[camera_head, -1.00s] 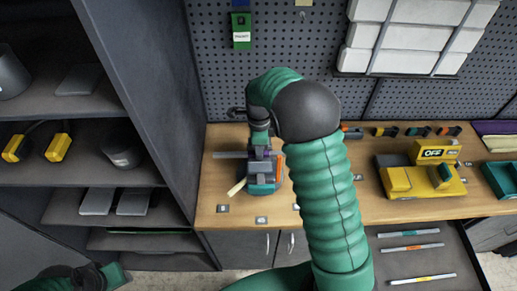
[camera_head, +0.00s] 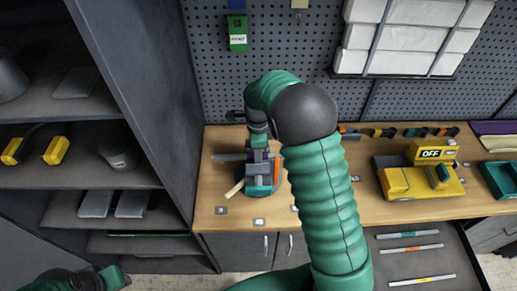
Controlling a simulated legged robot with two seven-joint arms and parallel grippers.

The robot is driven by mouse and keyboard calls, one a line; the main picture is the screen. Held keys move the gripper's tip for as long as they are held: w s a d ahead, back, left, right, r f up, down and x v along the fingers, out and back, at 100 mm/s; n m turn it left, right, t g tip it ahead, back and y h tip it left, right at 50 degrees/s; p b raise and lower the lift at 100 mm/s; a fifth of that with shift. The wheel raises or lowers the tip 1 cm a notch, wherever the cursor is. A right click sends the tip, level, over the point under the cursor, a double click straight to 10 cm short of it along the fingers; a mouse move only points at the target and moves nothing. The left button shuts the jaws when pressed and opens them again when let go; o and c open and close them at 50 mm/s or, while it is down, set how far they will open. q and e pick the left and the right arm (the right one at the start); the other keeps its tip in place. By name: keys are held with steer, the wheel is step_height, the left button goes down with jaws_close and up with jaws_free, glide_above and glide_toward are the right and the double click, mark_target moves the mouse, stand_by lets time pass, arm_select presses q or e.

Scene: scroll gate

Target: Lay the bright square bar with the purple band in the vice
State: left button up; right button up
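The vice (camera_head: 264,190), teal and grey with an orange part, stands on the left of the wooden bench in the head view. A grey bar (camera_head: 228,157) lies level across the top of the vice, its left end sticking out. A small purple patch shows on it under my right gripper (camera_head: 258,148), which points down over the vice from above. The fingertips are too small and partly hidden to tell their opening or grip. My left gripper (camera_head: 108,279) is low at the left edge, away from the bench, its fingers unclear.
An open drawer at lower right holds bars with teal (camera_head: 409,234), orange (camera_head: 411,248) and yellow (camera_head: 421,280) bands. A yellow machine marked OFF (camera_head: 408,184) stands on the bench (camera_head: 375,211). A dark shelf unit (camera_head: 150,120) is close on the left.

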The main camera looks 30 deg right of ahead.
steer(key=shift+w+r, duration=0.3)
steer(key=shift+r, duration=0.2)
step_height(320, 180, up, 16)
steer(key=shift+s+f+b, duration=0.15)
steer(key=shift+b, duration=0.2)
steer(key=shift+s, duration=0.1)
